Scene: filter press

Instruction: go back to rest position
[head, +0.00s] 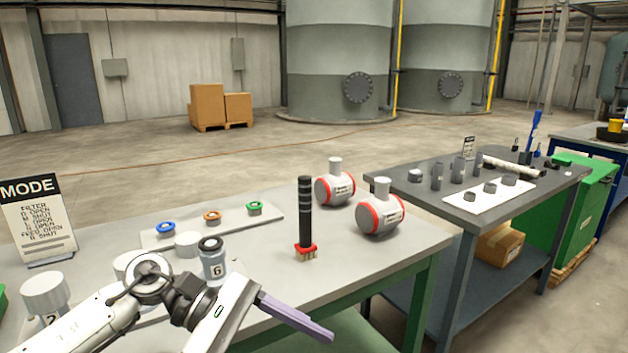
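My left arm comes in from the lower left, over the near edge of the grey bench (340,275). My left gripper (298,317) points right and down, with a long purple finger past the bench's front edge. I see it side-on and cannot tell whether its fingers are apart. Nothing visible hangs from it. My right gripper is out of view. A grey bottle marked 6 (213,262) stands just behind the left wrist. A black-handled brush with a red collar (305,215) stands upright behind the gripper, apart from it.
Two white-and-red flanged vessels (380,211) lie on the bench. A plate carries blue, orange and green rings (211,217). A MODE sign (38,220) stands at left, near a grey-capped container (45,292). A second table (425,187) holds small grey parts at right.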

